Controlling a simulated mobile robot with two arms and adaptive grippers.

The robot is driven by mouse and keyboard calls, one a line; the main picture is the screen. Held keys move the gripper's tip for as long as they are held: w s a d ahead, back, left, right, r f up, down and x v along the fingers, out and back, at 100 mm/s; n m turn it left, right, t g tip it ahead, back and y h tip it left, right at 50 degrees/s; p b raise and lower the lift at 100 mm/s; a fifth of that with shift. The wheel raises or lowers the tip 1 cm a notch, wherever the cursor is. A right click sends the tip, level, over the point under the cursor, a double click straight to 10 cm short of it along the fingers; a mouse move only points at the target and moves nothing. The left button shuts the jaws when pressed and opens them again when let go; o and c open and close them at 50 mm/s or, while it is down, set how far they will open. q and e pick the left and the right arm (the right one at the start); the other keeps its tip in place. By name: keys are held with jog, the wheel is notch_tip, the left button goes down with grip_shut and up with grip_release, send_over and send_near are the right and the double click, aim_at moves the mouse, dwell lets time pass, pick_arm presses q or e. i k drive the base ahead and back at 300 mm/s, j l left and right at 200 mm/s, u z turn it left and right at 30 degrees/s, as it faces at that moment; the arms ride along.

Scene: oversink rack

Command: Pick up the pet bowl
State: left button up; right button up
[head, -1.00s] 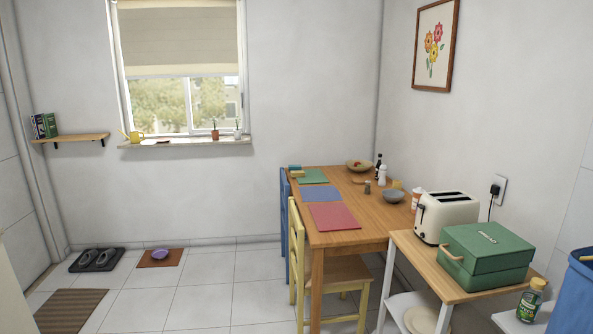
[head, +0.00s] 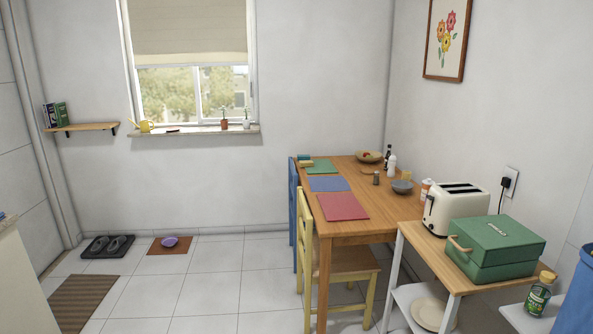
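The pet bowl (head: 170,242) is small and purple. It sits on a brown mat (head: 158,250) on the tiled floor, near the back wall below the window. It is far from me, across the room. What is inside it is too small to tell. Neither of my grippers shows in the head view.
A shoe tray (head: 94,248) lies left of the bowl's mat, and a striped rug (head: 84,301) lies nearer me. A wooden table (head: 338,232) with a yellow chair (head: 318,262) stands to the right. The tiled floor (head: 205,292) between is clear.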

aim_at(169, 241)
jog(key=i+j+u, duration=0.85)
jog(key=i, duration=0.45)
jog(key=i+l+u, duration=0.1)
jog(key=i+u, duration=0.25)
jog(key=i, duration=2.75)
